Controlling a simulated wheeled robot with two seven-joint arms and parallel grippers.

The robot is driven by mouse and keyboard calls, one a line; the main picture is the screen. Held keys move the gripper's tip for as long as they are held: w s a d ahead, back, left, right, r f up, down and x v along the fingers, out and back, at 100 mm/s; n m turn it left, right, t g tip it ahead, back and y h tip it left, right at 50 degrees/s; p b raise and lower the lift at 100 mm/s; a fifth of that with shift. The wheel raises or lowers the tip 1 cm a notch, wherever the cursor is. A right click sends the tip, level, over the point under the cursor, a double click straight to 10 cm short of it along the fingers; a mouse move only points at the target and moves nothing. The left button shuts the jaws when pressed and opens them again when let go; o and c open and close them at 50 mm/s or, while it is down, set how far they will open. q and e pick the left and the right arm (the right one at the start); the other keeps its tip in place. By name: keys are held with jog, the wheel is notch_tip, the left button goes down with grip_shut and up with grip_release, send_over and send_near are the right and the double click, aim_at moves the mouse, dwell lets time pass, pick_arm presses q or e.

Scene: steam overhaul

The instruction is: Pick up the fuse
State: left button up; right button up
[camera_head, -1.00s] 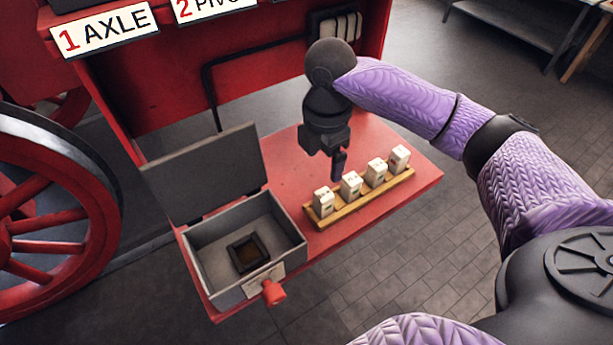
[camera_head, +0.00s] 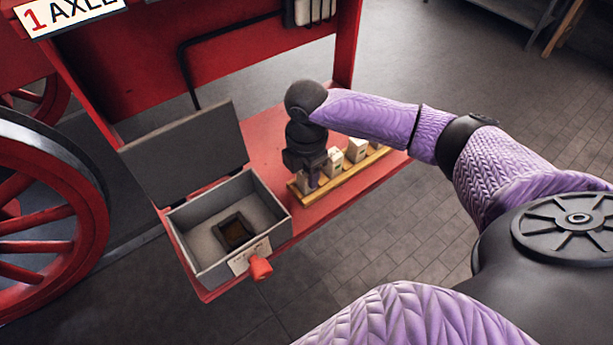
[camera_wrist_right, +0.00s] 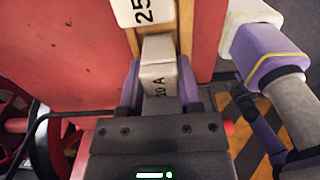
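My right gripper (camera_head: 312,180) is low over the near left end of the wooden fuse rail (camera_head: 341,184). In the right wrist view its purple fingers (camera_wrist_right: 159,88) stand apart on either side of a pale fuse marked 10 A (camera_wrist_right: 158,62). The fuse is upright in the rail; whether the fingers touch it is hard to tell. In the head view the gripper mostly hides this fuse. Other white fuses (camera_head: 357,150) stand in a row to the right along the rail. A fuse marked 25 (camera_wrist_right: 142,10) shows just beyond in the wrist view. My left gripper is not seen.
An open grey box (camera_head: 188,258) with a raised lid (camera_head: 186,155) stands left of the rail on the red shelf (camera_head: 265,140). It holds a dark square socket (camera_head: 235,232) and has a red knob (camera_head: 261,268) in front. A red wheel (camera_head: 48,200) is at left.

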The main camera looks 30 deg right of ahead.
grip_shut()
notch_tip(320, 180, up, 10)
jog(key=shift+p, duration=0.55)
